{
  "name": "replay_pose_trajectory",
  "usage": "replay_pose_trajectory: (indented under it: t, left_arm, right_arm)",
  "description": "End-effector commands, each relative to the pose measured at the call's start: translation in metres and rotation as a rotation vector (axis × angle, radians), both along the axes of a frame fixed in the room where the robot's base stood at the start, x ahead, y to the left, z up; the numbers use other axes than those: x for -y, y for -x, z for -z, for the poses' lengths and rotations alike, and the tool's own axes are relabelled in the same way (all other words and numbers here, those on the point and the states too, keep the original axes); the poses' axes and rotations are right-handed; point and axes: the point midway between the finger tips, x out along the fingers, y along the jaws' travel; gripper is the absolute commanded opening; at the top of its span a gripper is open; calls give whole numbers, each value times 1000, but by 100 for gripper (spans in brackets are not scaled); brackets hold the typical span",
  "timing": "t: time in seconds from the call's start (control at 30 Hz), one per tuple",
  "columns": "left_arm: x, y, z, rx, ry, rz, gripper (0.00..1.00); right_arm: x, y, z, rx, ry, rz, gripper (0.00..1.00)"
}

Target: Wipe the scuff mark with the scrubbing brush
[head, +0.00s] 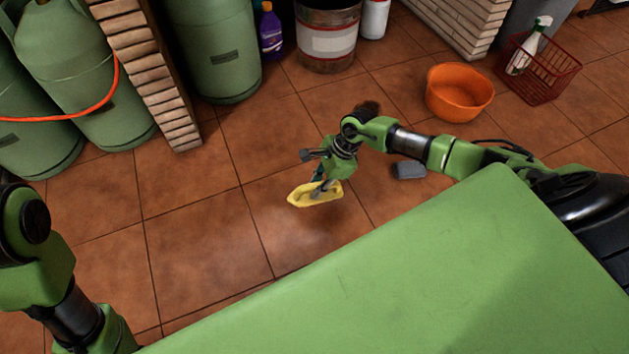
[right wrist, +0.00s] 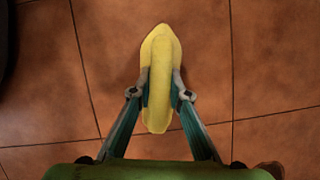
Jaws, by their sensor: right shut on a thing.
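The yellow scrubbing brush (head: 313,196) is in my right gripper (head: 322,188), low over the tiled floor in the middle of the head view. In the right wrist view the brush (right wrist: 157,70) points away from me, with a finger of the right gripper (right wrist: 161,90) pressed on each side. I cannot tell whether its underside touches the floor. I cannot make out a clear scuff mark; a faint pale patch shows on the tiles just below the brush in the head view, which may be only shine. Part of my left arm shows at the left; its gripper is out of view.
A grey block (head: 408,170) lies under my right forearm. An orange basin (head: 459,92) and a red basket (head: 540,73) stand at the right. Green gas cylinders (head: 212,50) and a brick pillar (head: 150,75) stand at the left. Floor left of the brush is clear.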

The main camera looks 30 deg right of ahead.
Motion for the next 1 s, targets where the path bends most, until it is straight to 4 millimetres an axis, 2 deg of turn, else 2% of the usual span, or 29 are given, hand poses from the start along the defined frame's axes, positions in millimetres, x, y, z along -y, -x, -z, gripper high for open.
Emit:
replay_pose_trajectory:
  t: [0.03,0.3,0.67,0.77,0.87,0.97,1.0]
  left_arm:
    - [0,-4,-2,-15,0,1,40]
    - [-1,-15,5,-61,4,4,40]
    - [-2,-16,8,-68,5,4,40]
    - [-2,-17,7,-69,5,4,40]
    - [-2,-19,5,-80,7,6,40]
    - [-3,-27,10,-124,8,7,40]
    - [-4,-29,12,-138,9,7,40]
  right_arm:
    - [2,-2,-9,1,0,2,0]
    - [7,-5,-30,2,-1,9,0]
    - [8,-6,-31,1,-1,10,0]
    - [5,-8,-37,3,-1,-8,0]
    - [-6,-14,-59,7,-2,-84,0]
    - [-25,-21,-99,14,0,-238,0]
    - [-34,-23,-119,14,-1,-319,0]
